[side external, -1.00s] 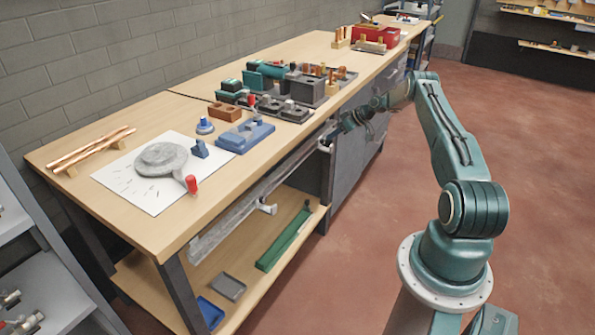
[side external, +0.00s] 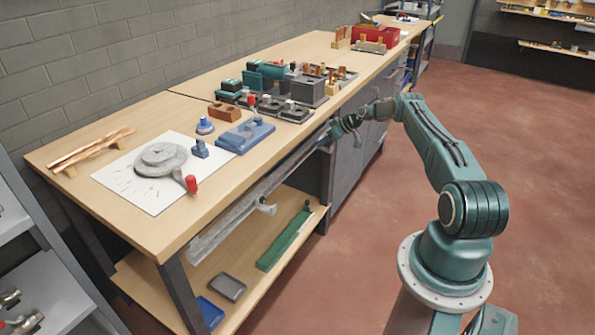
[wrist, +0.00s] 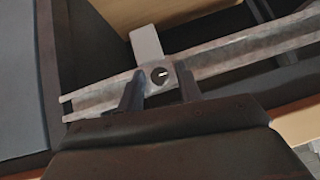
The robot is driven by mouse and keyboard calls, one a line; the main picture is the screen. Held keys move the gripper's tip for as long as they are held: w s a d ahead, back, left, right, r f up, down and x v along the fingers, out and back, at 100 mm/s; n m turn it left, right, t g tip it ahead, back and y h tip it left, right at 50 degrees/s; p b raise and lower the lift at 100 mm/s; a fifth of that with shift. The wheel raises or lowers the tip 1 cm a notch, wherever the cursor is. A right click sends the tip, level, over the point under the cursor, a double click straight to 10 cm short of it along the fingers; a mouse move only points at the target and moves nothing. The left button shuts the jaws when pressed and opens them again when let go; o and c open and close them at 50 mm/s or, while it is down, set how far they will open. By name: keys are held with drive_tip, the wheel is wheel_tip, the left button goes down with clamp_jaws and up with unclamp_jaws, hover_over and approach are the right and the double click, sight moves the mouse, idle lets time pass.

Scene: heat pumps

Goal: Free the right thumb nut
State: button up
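A long grey metal rail (side external: 225,215) runs along the bench's front edge. The right thumb nut is hidden by my gripper (side external: 332,133) at the rail's right end in the side view. In the wrist view, a dark round knob with a white mark (wrist: 160,76), seemingly this nut, sits on a pale bracket (wrist: 147,45) across the rail (wrist: 240,66). My gripper (wrist: 161,92) has one dark finger on each side of the knob, with visible gaps, so it looks open. A left fitting (side external: 267,206), seemingly the other thumb nut, projects from the rail.
The bench top (side external: 140,112) above the rail holds a blue fixture (side external: 245,134), a grey round part (side external: 160,160) and a red-handled tool (side external: 191,185). A lower shelf (side external: 180,290) holds a green strip (side external: 284,240) and trays. The floor in front is clear.

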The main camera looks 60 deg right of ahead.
drive_tip(key=shift+a, duration=0.1)
idle(0.6)
drive_tip(key=c, duration=0.5)
